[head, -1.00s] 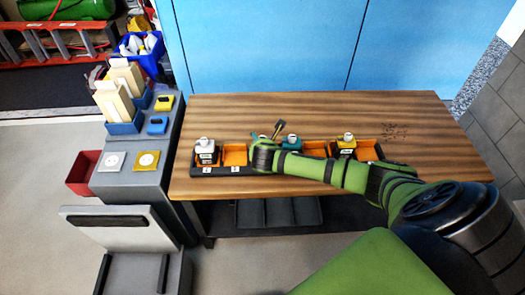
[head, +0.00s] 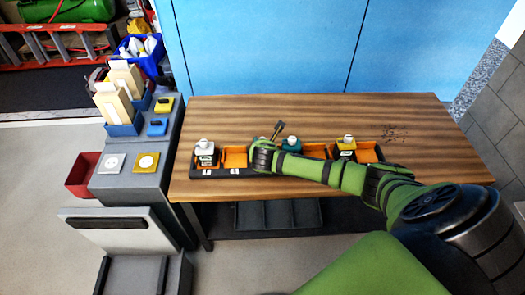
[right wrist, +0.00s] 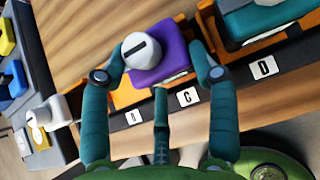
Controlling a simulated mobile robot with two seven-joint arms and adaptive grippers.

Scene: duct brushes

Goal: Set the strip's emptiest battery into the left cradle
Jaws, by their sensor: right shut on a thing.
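My right gripper (right wrist: 164,68) is shut on a purple battery (right wrist: 172,52) with a white round cap, its fingers on both sides of it. The battery sits at the strip's slot by the label C. In the head view my right gripper (head: 262,153) covers this battery. The black strip (head: 237,172) with orange slots lies along the table's front. Charge marks are too small to read. I cannot tell which part is the left cradle. My left gripper is out of view.
A grey bench (head: 128,181) left of the table (head: 240,107) carries a white square pad (head: 115,162), a yellow square pad (head: 146,161), blue holders and small yellow and blue blocks. A red bin (head: 84,173) is beside it. The table behind the strip is mostly clear.

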